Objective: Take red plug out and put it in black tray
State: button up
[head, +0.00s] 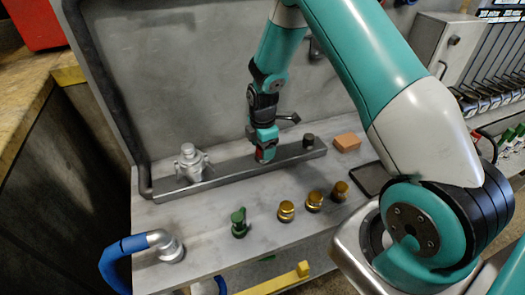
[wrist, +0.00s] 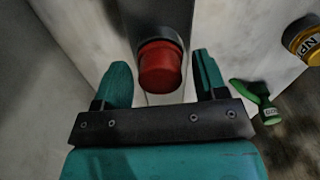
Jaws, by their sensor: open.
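In the head view a small part of the red plug (head: 265,155) shows under my gripper (head: 264,146), at the rail; the rest is hidden. My gripper is open and holds nothing. The black tray (head: 371,179) lies flat on the bench to the right and looks empty.
The metal rail (head: 225,172) carries a silver valve (head: 190,162) at left and a dark knob (head: 308,141) at right. An orange block (head: 347,142) lies beyond it. In front stand a green valve (head: 239,223) and several brass fittings (head: 286,211). A blue-handled pipe (head: 135,245) is at left.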

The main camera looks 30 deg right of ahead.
jog(key=m, duration=1.3)
jog(key=shift+c, duration=0.5)
jog(key=c, duration=0.9)
jog(key=n, duration=0.5)
jog(key=n, duration=0.5)
